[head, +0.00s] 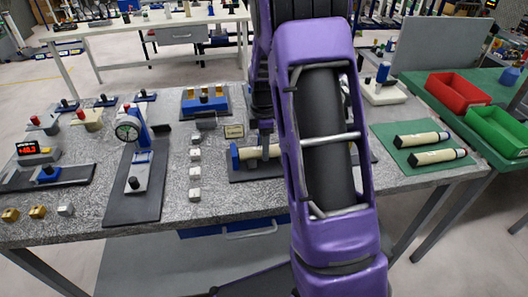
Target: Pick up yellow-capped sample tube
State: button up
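My arm comes down the middle of the head view, and my gripper (265,135) is a small dark shape low over the grey bench. It is at or just above a cream cylinder (250,153) lying in a blue-ended holder (235,157) on a dark mat. I cannot tell whether the fingers touch it or how far apart they are. My arm hides the holder's right part. Two cream tubes with dark ends (422,139) (436,157) lie on a green mat (390,135) to the right. No yellow cap is clearly visible on any tube.
A row of small metal blocks (195,168) and a blue dial gauge stand (142,140) are to the left. Red (457,92) and green (497,131) bins stand at the right.

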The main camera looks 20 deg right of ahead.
grip_shut()
jog(key=shift+r, duration=0.15)
